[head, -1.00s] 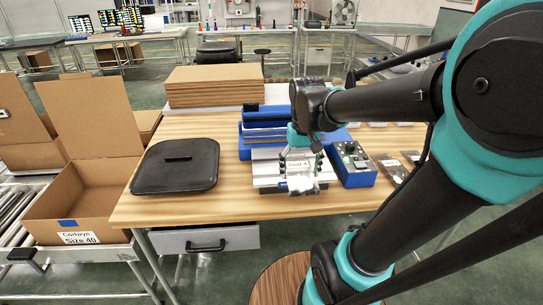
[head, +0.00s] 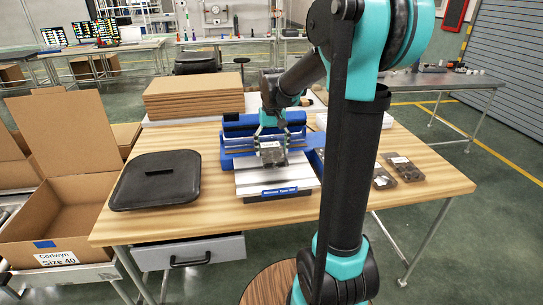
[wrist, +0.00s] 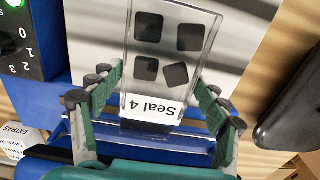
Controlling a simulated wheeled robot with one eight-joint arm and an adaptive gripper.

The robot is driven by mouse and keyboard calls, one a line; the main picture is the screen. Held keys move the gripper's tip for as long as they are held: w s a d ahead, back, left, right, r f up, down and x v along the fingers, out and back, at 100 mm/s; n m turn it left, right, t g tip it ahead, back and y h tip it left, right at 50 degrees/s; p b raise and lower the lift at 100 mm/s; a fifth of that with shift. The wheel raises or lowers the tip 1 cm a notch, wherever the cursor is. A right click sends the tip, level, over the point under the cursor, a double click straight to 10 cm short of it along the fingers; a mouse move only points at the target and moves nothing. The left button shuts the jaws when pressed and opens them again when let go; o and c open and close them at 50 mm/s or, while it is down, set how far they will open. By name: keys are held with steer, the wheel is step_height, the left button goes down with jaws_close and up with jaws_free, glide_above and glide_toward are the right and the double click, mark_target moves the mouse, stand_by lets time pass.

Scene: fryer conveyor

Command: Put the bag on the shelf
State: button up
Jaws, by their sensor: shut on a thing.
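The bag (head: 273,155) is clear, with dark square pieces inside and a white "Seal 4" label. In the wrist view the bag (wrist: 167,45) hangs between the green fingers of my gripper (wrist: 160,100), which is shut on it. In the head view my gripper (head: 272,132) is above the silver shelf (head: 296,174) at the front of the blue sealing machine (head: 233,131). The bag is over the rear part of the shelf, close to the machine's bar. I cannot tell whether it touches the shelf.
A black flat case (head: 157,181) lies on the left of the wooden table (head: 215,217). An open cardboard box (head: 70,215) stands left of it. Flat cardboard (head: 194,96) is stacked behind. Other bags (head: 404,168) lie at the right. My arm hides part of the table.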

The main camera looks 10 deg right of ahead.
mark_target(272, 149)
steer(key=shift+w, duration=0.6)
steer(key=shift+f, duration=1.8)
steer(key=shift+f, duration=0.1)
steer(key=o, duration=1.2)
steer(key=shift+c, duration=0.2)
steer(key=shift+s, duration=0.1)
step_height(272, 149, up, 12)
steer(key=shift+r, duration=0.15)
